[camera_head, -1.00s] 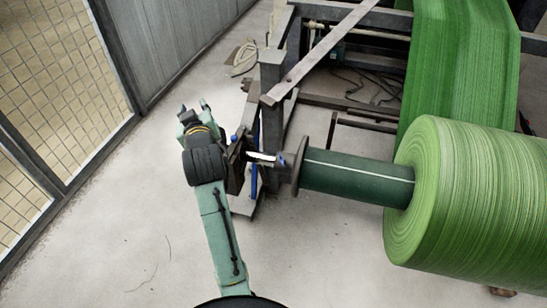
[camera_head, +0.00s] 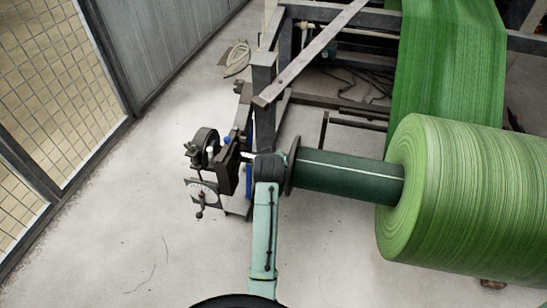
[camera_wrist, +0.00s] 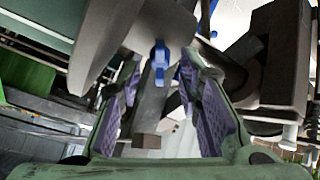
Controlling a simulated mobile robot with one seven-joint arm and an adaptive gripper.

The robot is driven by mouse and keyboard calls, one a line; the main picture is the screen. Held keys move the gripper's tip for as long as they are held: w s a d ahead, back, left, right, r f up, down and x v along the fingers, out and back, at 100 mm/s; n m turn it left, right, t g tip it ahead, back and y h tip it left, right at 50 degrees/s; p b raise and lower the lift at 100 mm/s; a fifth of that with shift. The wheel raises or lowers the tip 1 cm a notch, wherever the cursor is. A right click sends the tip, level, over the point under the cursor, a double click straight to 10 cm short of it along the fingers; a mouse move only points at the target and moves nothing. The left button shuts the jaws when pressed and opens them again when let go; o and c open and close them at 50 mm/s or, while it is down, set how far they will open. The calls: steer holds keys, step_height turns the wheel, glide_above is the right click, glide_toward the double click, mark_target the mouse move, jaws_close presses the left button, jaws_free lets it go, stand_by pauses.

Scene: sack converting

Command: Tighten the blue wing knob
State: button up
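The blue wing knob (camera_wrist: 160,56) shows in the wrist view, ahead of and between the fingertips, near a grey bar. My gripper (camera_wrist: 163,88) is open, with one purple-padded finger on each side of the picture and nothing visibly held. The knob looks farther off than the fingers; whether they touch it I cannot tell. More blue shows behind the right finger. In the head view small blue parts (camera_head: 248,182) show beside the machine post; which is the knob is unclear. My arm hides the gripper there.
A dark green shaft (camera_head: 345,173) with a round flange carries a big green roll (camera_head: 450,200) on the right. The grey frame post (camera_head: 264,100) stands behind my arm. A dark bracket with a handwheel (camera_head: 205,147) is to the left. Floor is clear at lower left.

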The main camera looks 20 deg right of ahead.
steer(key=shift+x, duration=1)
jaws_close()
